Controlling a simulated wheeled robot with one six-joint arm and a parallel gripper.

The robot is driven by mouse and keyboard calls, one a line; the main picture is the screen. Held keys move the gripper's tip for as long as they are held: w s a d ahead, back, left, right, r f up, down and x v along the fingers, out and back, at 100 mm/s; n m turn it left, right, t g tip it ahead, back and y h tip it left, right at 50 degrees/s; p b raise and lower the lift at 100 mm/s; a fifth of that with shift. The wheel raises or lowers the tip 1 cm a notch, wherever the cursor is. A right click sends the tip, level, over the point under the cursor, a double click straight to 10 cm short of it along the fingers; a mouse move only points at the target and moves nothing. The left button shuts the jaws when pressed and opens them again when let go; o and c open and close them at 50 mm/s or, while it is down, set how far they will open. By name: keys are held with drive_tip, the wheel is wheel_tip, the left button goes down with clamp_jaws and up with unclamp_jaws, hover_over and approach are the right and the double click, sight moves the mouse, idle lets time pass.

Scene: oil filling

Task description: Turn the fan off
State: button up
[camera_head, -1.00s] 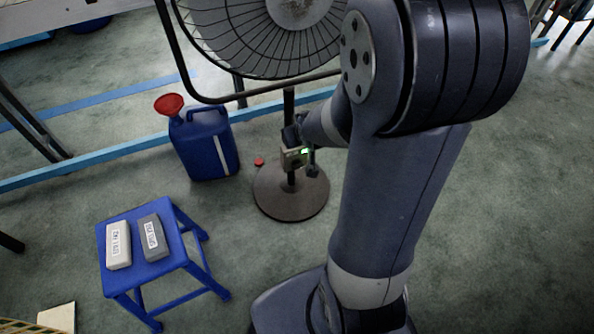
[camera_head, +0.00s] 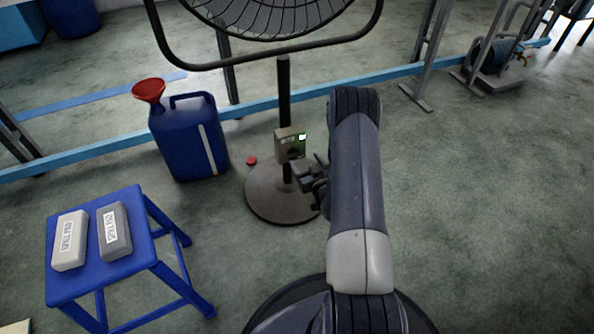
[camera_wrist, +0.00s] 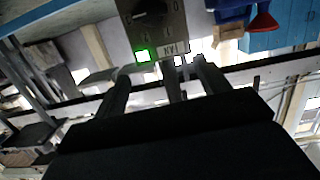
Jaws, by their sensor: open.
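The fan (camera_head: 265,14) stands on a dark pole with a round base (camera_head: 268,196); its cage is cut off at the top of the head view. A beige control box (camera_head: 288,146) with a lit green light is on the pole. In the wrist view the control box (camera_wrist: 154,28) appears upside down, with a dark knob (camera_wrist: 152,15), printed digits, the word FAN and a glowing green light (camera_wrist: 145,56). My gripper (camera_head: 308,172) is just below and right of the box in the head view. In the wrist view its open fingers (camera_wrist: 163,82) point towards the box, with nothing seen held.
A blue jerrycan (camera_head: 188,140) with a red funnel (camera_head: 149,91) stands left of the fan. A blue stool (camera_head: 141,252) holds two spill pad packs. A red cap (camera_head: 251,160) lies by the fan base. The floor on the right is open.

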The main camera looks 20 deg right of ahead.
drive_tip(key=t+b, duration=0.2)
approach(296, 157)
drive_tip(key=w+b, duration=0.3)
drive_tip(key=w, duration=0.6)
drive_tip(key=shift+w+d+b, duration=0.1)
drive_tip(key=shift+b, duration=0.3)
drive_tip(key=c, duration=1)
